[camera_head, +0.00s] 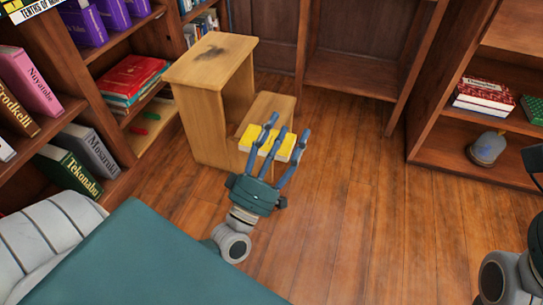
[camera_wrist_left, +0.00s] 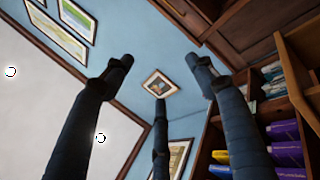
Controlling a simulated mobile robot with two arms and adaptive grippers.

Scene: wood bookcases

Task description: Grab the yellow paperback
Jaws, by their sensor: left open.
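The yellow paperback (camera_head: 247,136) lies on the lower step of a small wooden step stool in the head view. Its middle is partly hidden behind my left gripper's fingers. My left gripper (camera_head: 275,143) is open, its three blue-grey fingers spread across the paperback in the picture. I cannot tell whether they touch it. In the left wrist view the open fingers (camera_wrist_left: 160,72) point up at a wall, with nothing between them; the paperback on the step does not show there. Of my right arm only parts show at the right edge, and its jaws cannot be made out.
The step stool (camera_head: 213,62) stands beside the left bookcase (camera_head: 92,80), which holds purple, red, pink and green books.

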